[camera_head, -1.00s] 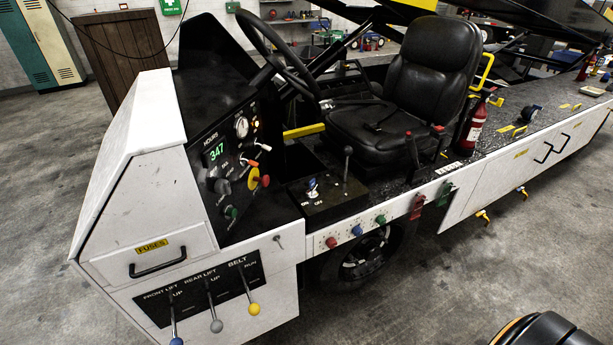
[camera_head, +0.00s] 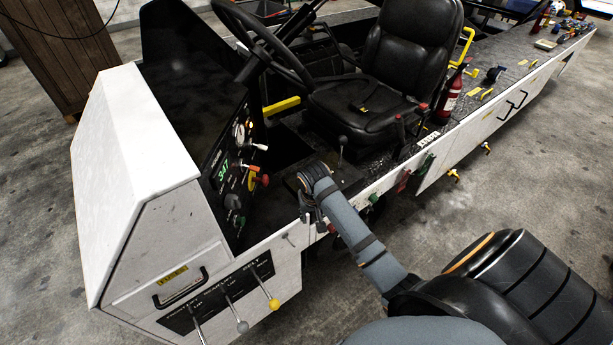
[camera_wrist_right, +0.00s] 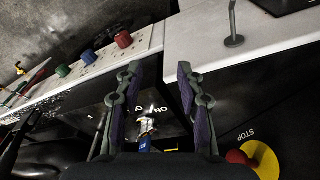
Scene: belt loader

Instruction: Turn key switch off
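The key switch (camera_wrist_right: 146,128), metallic with a blue part, sits on a black panel marked ON in the right wrist view. In the head view, my right arm hides the switch. My right gripper (camera_head: 308,212) is over that panel, in front of the driver's seat. In the right wrist view, the fingers of my right gripper (camera_wrist_right: 159,78) are spread apart with nothing between their tips. The switch shows in the gap between the fingers, farther off and apart from them. Which way the key is turned is not clear. My left gripper is not in view.
A red stop button on a yellow disc (camera_wrist_right: 258,158) is at lower right in the wrist view. A black lever (camera_head: 342,148) stands behind my gripper. The steering wheel (camera_head: 262,45) and dashboard are left of it. Coloured knobs (camera_wrist_right: 123,40) line the white side edge.

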